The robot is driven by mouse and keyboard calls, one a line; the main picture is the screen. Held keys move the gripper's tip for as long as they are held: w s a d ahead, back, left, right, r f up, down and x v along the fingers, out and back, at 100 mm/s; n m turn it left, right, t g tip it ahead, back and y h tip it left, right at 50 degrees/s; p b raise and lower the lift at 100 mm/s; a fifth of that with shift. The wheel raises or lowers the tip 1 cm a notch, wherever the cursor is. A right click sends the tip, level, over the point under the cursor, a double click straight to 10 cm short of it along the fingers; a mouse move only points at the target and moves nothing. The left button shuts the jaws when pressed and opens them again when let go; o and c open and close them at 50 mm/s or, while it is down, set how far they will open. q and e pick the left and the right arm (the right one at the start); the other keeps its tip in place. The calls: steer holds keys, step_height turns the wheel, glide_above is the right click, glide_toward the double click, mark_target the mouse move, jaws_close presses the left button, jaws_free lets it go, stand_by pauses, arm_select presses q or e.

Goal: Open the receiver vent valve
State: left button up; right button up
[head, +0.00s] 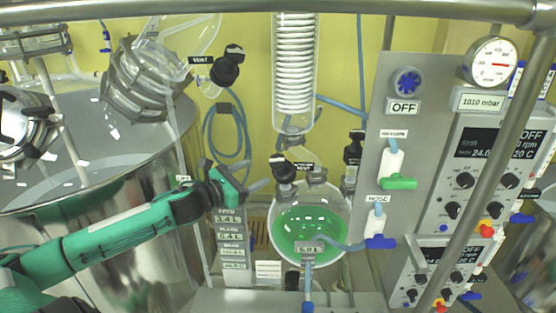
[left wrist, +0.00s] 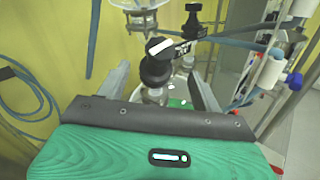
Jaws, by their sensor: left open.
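The receiver vent valve is a black knob (head: 283,168) on top of the round receiver flask (head: 312,262), which holds green liquid. A dark label (head: 303,166) sits beside the knob. In the left wrist view the black knob (left wrist: 156,68) appears between the two grey fingers, beyond the palm, with a white mark on its top. My left gripper (head: 258,174) is open and empty, just left of the knob in the head view. I see no clear contact between fingers and knob. My right gripper is in neither view.
A coiled glass condenser (head: 294,70) stands above the flask. Another black vent knob (head: 226,68) is at upper left, over the large steel vessel (head: 120,235). A grey panel (head: 400,110) with green (head: 398,183) and blue (head: 381,242) valve handles stands to the right. Blue hoses hang behind.

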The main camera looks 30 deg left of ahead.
mark_target(274, 162)
arm_select(q)
steer(key=p+x, duration=0.1)
steer(key=x, duration=0.2)
steer(key=shift+w+r+p, duration=0.15)
steer(key=shift+r+p, duration=0.05)
steer(key=shift+p, duration=0.15)
steer(key=shift+w+d, duration=0.15)
steer(key=shift+w, duration=0.2)
steer(key=p+x, duration=0.3)
steer(key=x, duration=0.1)
steer(key=shift+p+x, duration=0.3)
steer(key=shift+x, duration=0.55)
steer(key=shift+f, duration=0.15)
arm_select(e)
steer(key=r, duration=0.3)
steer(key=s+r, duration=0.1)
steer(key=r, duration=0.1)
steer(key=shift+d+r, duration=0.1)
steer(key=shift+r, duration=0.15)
arm_select(q)
steer(key=c, duration=1)
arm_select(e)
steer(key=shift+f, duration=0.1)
